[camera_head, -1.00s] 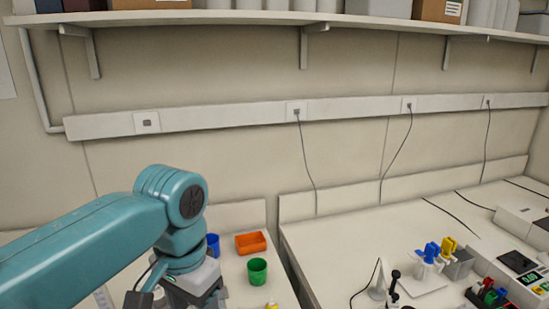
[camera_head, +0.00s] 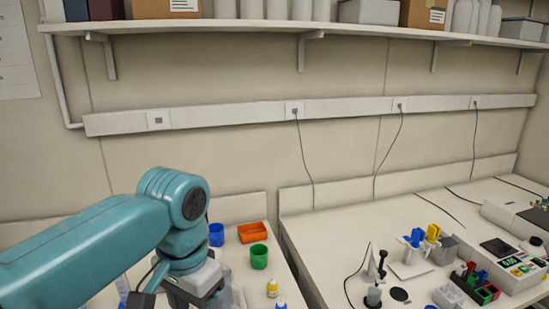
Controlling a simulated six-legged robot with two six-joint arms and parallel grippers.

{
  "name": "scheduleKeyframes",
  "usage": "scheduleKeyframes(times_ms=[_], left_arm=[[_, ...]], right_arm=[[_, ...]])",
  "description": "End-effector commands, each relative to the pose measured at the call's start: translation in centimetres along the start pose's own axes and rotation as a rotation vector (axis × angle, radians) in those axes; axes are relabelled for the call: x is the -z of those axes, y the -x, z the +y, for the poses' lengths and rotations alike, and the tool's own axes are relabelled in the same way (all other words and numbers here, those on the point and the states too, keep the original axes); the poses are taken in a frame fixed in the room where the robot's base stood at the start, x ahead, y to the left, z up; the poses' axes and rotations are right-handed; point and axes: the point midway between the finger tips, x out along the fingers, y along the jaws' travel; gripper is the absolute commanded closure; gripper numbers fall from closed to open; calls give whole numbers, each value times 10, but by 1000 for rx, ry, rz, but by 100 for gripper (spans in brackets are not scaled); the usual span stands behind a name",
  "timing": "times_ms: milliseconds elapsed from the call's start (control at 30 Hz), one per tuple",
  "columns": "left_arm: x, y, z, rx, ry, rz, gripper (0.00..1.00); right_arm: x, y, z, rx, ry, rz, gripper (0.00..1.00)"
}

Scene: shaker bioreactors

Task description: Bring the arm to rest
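My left arm (camera_head: 110,238) comes in from the left, teal, with its bent joint above the left bench. Its grey wrist and gripper mount (camera_head: 195,280) point down at the lower edge of the picture. The fingertips are cut off or hidden, so I cannot see whether they hold anything. My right arm is not in view.
On the left bench (camera_head: 232,209) stand a blue cup (camera_head: 216,235), an orange tray (camera_head: 252,232), a green cup (camera_head: 259,256) and a yellow-capped bottle (camera_head: 272,287). The right bench (camera_head: 330,230) holds pipettes (camera_head: 415,238), a tube rack (camera_head: 480,286) and instruments (camera_head: 515,262). A shelf (camera_head: 300,29) runs overhead.

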Motion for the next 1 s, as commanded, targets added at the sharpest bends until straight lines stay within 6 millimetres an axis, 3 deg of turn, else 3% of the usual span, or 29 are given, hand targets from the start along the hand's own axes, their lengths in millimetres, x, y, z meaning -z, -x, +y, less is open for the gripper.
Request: scheduleKeyframes(times_ms=[367, 567, 667, 700, 800, 900, 1000], left_arm=[[34, -109, 0, -81, 31, 10, 43], [36, -198, 6, -158, 89, 23, 43], [23, -262, 14, -219, 154, 29, 43], [13, -292, 19, -247, 194, 33, 43], [-18, -356, 34, -305, 309, 51, 43], [-52, -397, 48, -336, 417, 66, 43], [-83, -423, 60, -350, 513, 75, 43]], right_arm=[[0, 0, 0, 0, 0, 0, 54], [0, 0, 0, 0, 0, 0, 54], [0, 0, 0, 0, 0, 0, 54], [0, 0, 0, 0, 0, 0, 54], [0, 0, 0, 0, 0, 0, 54], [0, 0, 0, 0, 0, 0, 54], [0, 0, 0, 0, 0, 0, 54]])
